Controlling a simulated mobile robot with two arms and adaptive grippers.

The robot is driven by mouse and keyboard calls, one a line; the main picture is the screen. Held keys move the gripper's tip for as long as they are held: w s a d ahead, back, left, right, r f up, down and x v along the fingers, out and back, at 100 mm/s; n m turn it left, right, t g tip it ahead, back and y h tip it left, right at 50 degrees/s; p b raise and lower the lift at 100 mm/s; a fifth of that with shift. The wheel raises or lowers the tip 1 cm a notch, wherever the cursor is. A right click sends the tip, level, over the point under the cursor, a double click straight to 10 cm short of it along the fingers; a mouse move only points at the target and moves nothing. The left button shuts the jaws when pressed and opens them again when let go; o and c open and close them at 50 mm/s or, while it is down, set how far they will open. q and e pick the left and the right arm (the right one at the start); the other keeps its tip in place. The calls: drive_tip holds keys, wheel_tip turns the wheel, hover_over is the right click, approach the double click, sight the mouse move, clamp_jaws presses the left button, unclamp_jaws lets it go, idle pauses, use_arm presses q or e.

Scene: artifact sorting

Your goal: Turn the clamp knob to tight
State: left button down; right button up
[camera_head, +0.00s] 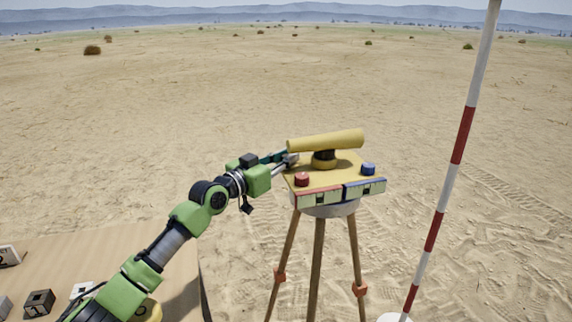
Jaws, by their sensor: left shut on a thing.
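A yellow survey instrument with a sighting tube (326,140) stands on a wooden tripod (318,255). Its yellow plate (335,180) carries a red knob (302,180) at front left and a blue knob (368,169) at front right. My left gripper (287,161) reaches in from the left to the plate's back left side, below the tube's left end. It is shut on a small part there, which seems to be the clamp knob; the fingers hide most of it, so its turn cannot be read. My right gripper is out of view.
A striped red and white pole (457,150) stands to the right. A tan table (110,250) at lower left bears small marked blocks, including a dark brown one (39,302). Orange clamps (279,276) sit on the tripod legs. Open sand lies behind.

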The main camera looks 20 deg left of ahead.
use_arm(q)
drive_tip(key=shift+r, duration=0.3)
drive_tip(key=c, duration=1.9)
unclamp_jaws()
drive_tip(key=shift+f, duration=0.2)
drive_tip(key=shift+f, duration=0.1)
drive_tip(key=v, duration=1.2)
